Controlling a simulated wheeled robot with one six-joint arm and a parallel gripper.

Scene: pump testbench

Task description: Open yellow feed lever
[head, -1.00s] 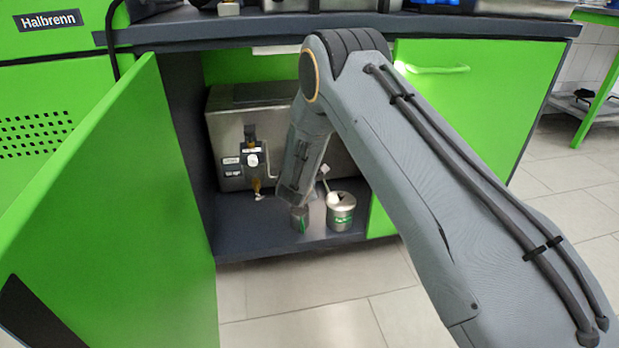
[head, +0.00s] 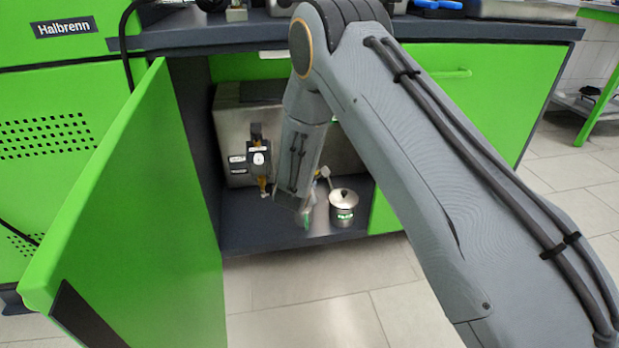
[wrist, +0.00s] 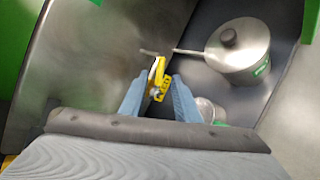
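A small yellow part (wrist: 158,80), likely the lever, shows in the wrist view between the two blue-grey fingertips of my gripper (wrist: 158,88). The fingers stand apart on either side of it; I cannot tell whether either touches it. A thin metal rod shows just beyond it. In the head view my wrist reaches into the open cabinet and my arm hides much of the area around the gripper. A brass-coloured fitting (head: 263,185) hangs below a dark valve block (head: 258,158) on the front of the steel tank (head: 232,120), left of my wrist.
A steel canister (head: 343,207) with a green label stands right of my wrist on the cabinet floor; it also shows in the wrist view (wrist: 238,52). The open green door (head: 130,190) bounds the left side. A closed green door (head: 480,90) is at right.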

